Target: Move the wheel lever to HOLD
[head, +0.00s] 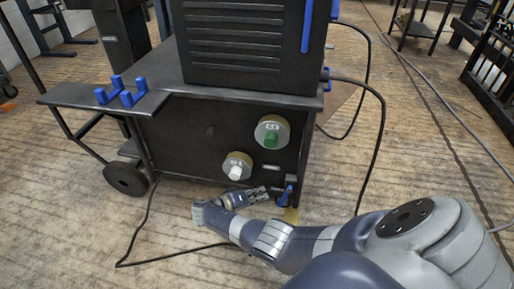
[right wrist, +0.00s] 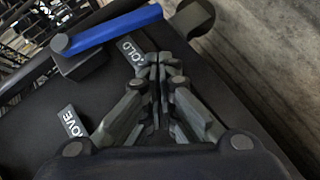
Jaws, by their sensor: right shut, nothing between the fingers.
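The blue wheel lever (head: 288,193) is at the lower right corner of the black cart's front panel. In the right wrist view the lever (right wrist: 112,30) is a blue bar running from a dark pivot at the left up to the right. A label reading "OLD", likely HOLD (right wrist: 132,52), lies just below the bar, nearer its free end. A MOVE label (right wrist: 72,122) lies lower left, away from the bar. My right gripper (head: 266,190) is just left of the lever in the head view. In the wrist view its fingers (right wrist: 159,72) are shut and empty, apart from the bar. My left gripper is not in view.
The black cart (head: 185,140) carries a green knob (head: 271,140) and a white knob (head: 236,172) above my gripper. A side shelf (head: 75,97) with blue hooks sticks out left over a wheel (head: 125,178). Cables (head: 378,150) run down the right side. Wooden floor in front is mostly clear.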

